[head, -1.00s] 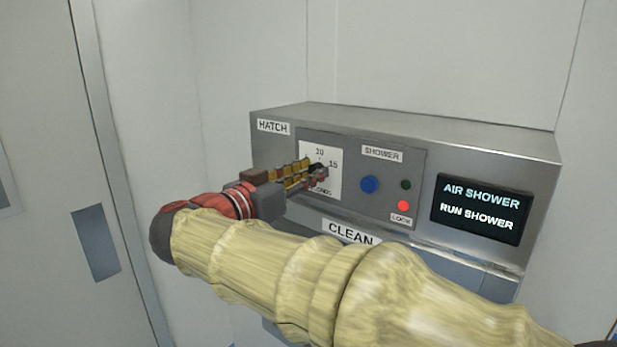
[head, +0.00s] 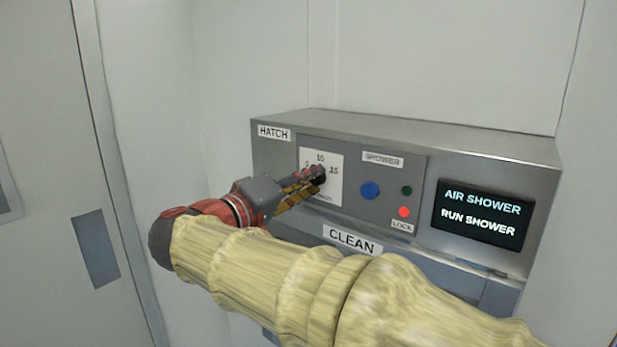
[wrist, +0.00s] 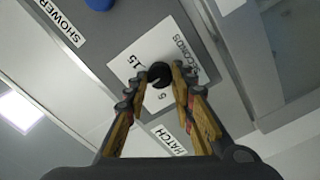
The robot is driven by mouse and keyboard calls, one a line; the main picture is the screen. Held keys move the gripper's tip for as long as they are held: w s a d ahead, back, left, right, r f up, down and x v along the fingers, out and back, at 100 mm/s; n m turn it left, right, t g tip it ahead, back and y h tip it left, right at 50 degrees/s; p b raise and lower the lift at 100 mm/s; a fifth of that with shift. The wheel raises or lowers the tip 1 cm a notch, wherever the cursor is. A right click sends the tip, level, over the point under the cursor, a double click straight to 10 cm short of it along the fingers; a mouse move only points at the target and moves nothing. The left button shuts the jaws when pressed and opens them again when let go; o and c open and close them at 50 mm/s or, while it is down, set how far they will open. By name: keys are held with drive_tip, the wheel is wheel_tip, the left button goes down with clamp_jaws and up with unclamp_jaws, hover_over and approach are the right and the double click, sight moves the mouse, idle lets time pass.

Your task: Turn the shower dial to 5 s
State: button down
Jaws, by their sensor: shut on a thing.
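The shower dial is a small black round knob (wrist: 158,74) on a white scale plate (head: 334,184) marked 5, 10 and 15, with SECONDS lettering. In the wrist view the 15 and the 5 show at either side of the knob. A thin light mark shows on the knob, but I cannot tell for sure which number it points to. My gripper (head: 317,174) is shut on the knob, one finger on each side in the wrist view (wrist: 163,78). In the head view the fingers hide most of the knob and part of the scale.
A blue button (head: 370,190), a green lamp (head: 407,190) and a lit red lamp (head: 404,212) by a LOCK label sit right of the dial. A dark screen (head: 481,213) reads AIR SHOWER, RUN SHOWER. A grey door (head: 50,200) stands at left.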

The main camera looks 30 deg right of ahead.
drive_tip(key=shift+n+p, duration=4.35)
drive_tip(key=shift+n, duration=1.45)
drive_tip(key=shift+f, duration=0.15)
drive_tip(key=c, duration=1.6)
unclamp_jaws()
drive_tip(key=shift+o, duration=0.5)
